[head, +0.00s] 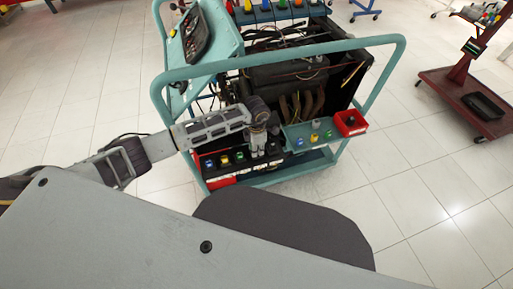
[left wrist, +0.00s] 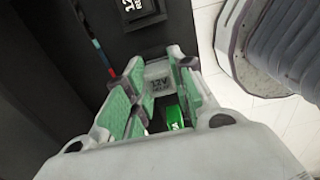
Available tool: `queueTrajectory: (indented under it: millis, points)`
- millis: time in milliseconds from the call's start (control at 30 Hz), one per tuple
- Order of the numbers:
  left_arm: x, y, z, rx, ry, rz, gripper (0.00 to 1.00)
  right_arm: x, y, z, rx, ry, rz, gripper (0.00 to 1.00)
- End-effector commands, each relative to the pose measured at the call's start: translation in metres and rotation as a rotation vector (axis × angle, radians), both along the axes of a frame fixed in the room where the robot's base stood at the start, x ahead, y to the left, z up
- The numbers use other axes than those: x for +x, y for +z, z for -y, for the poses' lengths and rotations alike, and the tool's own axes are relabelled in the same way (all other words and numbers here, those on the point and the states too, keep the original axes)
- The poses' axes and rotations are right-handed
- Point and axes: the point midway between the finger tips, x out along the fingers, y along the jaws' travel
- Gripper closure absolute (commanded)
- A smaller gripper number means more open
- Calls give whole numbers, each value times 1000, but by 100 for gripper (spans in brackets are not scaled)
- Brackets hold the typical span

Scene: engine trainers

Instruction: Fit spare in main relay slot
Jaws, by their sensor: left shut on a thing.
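My left gripper (head: 258,148) is at the front of the teal engine trainer cart (head: 275,60), at the right end of a black relay row (head: 232,170). In the left wrist view, my left gripper (left wrist: 156,75) is shut on a light grey relay (left wrist: 158,80) marked 12V, between its green-padded fingers. A green-topped part (left wrist: 175,115) shows between the fingers, below the grey relay in the picture. A black relay (left wrist: 135,10) with white lettering stands beyond the fingertips. The main relay slot cannot be made out, and whether the grey relay touches a socket is hidden. My right gripper is out of view.
Coloured relays (head: 225,159) stand in the row left of my gripper. A teal shelf (head: 305,131) with several small parts and a red bin (head: 350,123) lie to the right. The cart's teal rail (head: 300,53) arches above. Clear tiled floor (head: 440,190) lies at right.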

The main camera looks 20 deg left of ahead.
Motion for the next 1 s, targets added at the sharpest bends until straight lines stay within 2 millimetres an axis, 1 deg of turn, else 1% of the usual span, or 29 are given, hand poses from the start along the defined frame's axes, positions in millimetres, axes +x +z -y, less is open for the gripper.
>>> queueTrajectory:
  millis: [733, 767, 933, 967, 1000]
  points:
    - [0, -5, 0, 0, 0, 0, 95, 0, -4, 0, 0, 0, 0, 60]
    - [0, -5, 0, 0, 0, 0, 74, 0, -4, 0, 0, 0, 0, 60]
    - [0, -5, 0, 0, 0, 0, 53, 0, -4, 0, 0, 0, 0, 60]
    - [0, -5, 0, 0, 0, 0, 51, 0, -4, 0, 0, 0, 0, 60]
    - [0, -5, 0, 0, 0, 0, 51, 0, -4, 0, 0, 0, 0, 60]
